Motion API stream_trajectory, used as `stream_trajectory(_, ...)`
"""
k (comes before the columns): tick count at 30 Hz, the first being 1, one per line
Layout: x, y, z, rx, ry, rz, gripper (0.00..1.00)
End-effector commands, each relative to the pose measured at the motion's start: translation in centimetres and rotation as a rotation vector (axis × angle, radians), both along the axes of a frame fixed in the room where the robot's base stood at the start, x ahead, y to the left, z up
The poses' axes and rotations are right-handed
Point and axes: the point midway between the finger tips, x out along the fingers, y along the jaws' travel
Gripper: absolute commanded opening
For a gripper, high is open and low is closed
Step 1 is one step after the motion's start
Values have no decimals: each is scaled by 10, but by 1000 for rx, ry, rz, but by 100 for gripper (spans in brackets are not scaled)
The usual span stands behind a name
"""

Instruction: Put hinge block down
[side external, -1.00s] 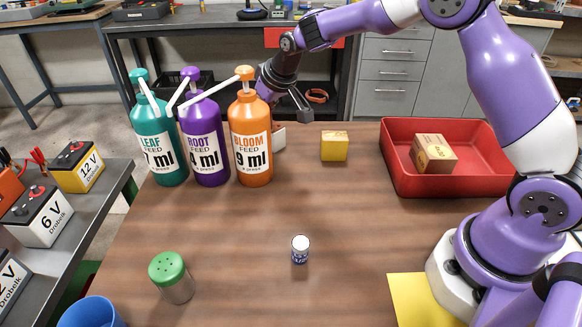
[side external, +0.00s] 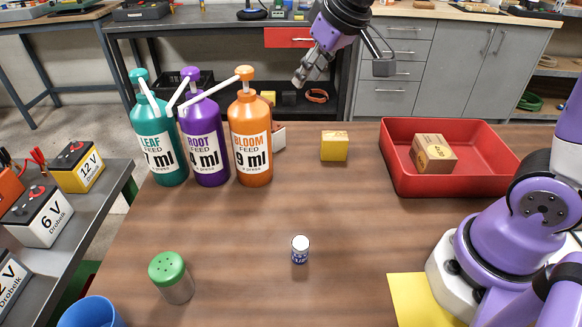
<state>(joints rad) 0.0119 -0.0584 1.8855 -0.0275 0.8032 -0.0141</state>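My gripper (side external: 342,70) is high above the far edge of the table. Its fingers are spread apart with nothing seen between them. No thing in view can be clearly recognised as the hinge block. A small pale object (side external: 279,137) with a reddish edge sits on the table just right of and behind the orange bottle, which hides most of it. I cannot tell whether it is the hinge block. My gripper is above it and to its right, clear of it.
Teal (side external: 158,140), purple (side external: 204,140) and orange (side external: 250,140) pump bottles stand at the far left. A yellow box (side external: 334,147) stands alone. A red tray (side external: 398,178) holds a cardboard box (side external: 434,153). A small vial (side external: 300,250) and green-lidded shaker (side external: 171,277) stand nearer.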

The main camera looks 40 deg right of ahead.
Motion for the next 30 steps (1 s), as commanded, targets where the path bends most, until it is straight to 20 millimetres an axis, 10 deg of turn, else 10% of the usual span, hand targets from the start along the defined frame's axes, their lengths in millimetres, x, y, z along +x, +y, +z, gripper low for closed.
stream_trajectory(6, -100, 0, -5, -1, 6, -17, 38)
stream_trajectory(11, -140, -1, -22, 0, 15, -25, 38)
stream_trajectory(30, -151, -1, -29, 0, 20, -27, 38)
